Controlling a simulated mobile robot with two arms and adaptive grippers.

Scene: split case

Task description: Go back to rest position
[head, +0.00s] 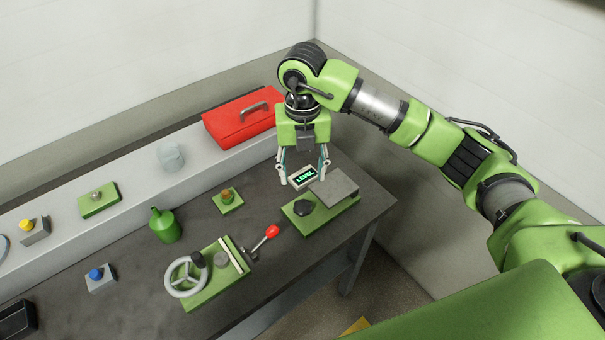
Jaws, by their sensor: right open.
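My right gripper (304,172) hangs over the right part of the dark workbench (300,250), fingers pointing down. It is open, with one finger on each side of a small box whose lit display reads "LEVEL" (304,177). I cannot tell whether the fingers touch the box. Under and beside it is a green base (296,217) with a black knob and a grey plate (336,188). My right arm reaches in from the right. My left gripper is not in view.
A red toolbox (240,122) stands on the raised back shelf. Walls stand behind and at right.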

